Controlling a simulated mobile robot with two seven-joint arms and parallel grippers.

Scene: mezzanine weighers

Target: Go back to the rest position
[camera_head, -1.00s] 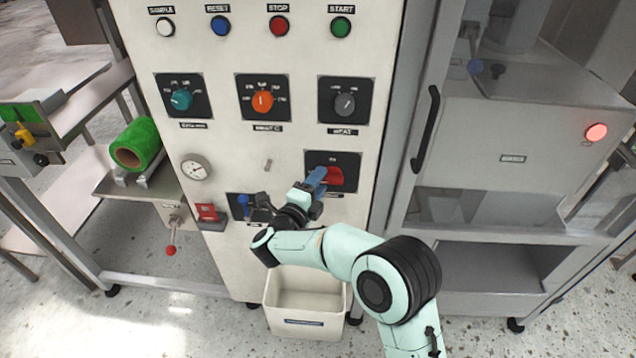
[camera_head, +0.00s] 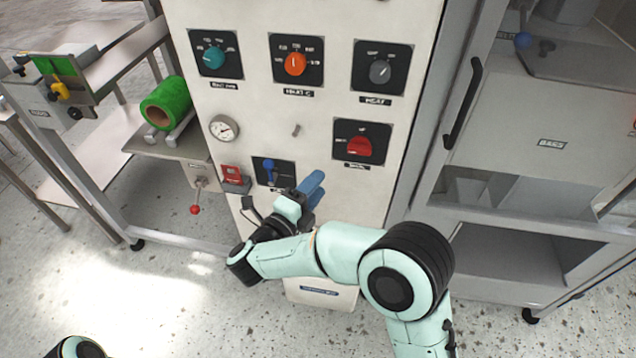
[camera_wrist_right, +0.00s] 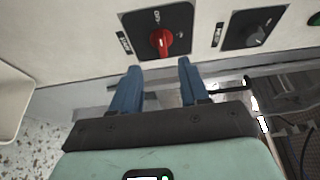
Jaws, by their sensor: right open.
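My right gripper (camera_head: 312,190) has blue fingers and is open. In the head view it is below and left of the red rotary knob (camera_head: 359,148) on the white control panel (camera_head: 318,112). In the right wrist view the two fingers (camera_wrist_right: 158,75) are apart with nothing between them, and the red knob (camera_wrist_right: 161,41) shows beyond them, clear of the tips. A rounded piece of my left arm shows at the bottom left edge of the head view; the left gripper is out of view.
An orange knob (camera_head: 295,64), teal knob (camera_head: 213,58) and grey knob (camera_head: 380,71) sit higher on the panel. A blue lever switch (camera_head: 269,172) is left of my gripper. A white bin (camera_head: 322,293) is partly hidden below my arm.

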